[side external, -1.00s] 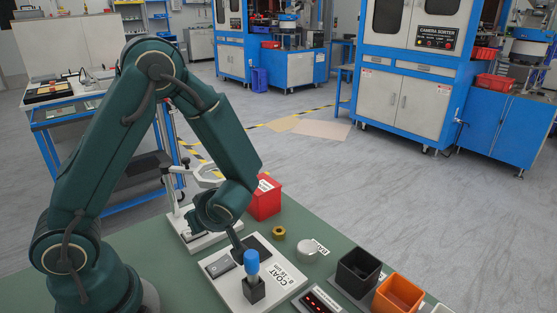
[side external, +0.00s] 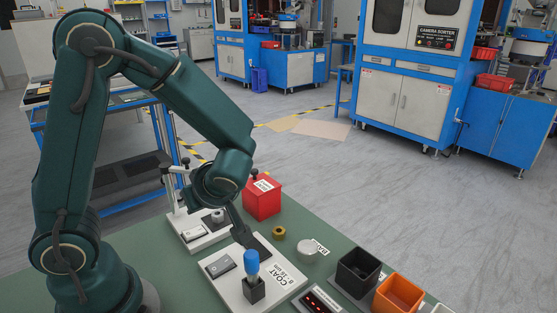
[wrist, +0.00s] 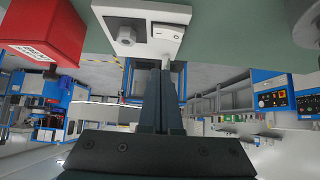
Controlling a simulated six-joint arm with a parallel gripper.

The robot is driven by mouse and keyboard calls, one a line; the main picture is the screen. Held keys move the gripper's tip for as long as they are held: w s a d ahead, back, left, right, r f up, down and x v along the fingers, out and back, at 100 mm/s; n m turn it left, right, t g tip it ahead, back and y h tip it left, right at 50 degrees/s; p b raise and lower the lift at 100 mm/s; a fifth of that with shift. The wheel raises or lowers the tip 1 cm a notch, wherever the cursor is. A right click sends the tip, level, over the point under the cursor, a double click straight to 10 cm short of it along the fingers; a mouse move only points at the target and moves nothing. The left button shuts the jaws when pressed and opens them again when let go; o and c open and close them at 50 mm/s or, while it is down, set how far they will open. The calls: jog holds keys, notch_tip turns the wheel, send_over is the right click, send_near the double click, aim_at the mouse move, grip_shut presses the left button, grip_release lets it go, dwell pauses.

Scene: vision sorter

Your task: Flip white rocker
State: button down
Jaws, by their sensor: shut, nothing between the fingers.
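The white rocker (side external: 193,234) sits on a white base plate (side external: 186,219) beside a grey knob (side external: 217,215) in the side external view. In the wrist view the rocker (wrist: 164,36) has a small round mark and lies just beyond my fingertips, next to the knob (wrist: 133,36). Which side of the rocker is pressed is too small to tell.
A red box (side external: 262,201) stands behind. A brass ring (side external: 278,233), a grey disc (side external: 307,249), a black bin (side external: 358,269) and an orange bin (side external: 397,294) stand to the right.

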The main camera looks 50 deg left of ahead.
jog(key=v, duration=0.8)
jog(key=shift+w+d, duration=0.15)
jog(key=shift+w, duration=0.2)
jog(key=s+r+m+t+h, duration=0.1)
jog(key=s+r+m+h, duration=0.1)
jog(key=s+h, duration=0.25)
jog(key=d+m+t+h, duration=0.4)
jog(key=d+m, duration=0.2)
jog(key=m, duration=0.9)
jog(key=shift+d+m+t, duration=0.3)
jog(key=shift+d+m, duration=0.05)
jog(key=shift+m, duration=0.05)
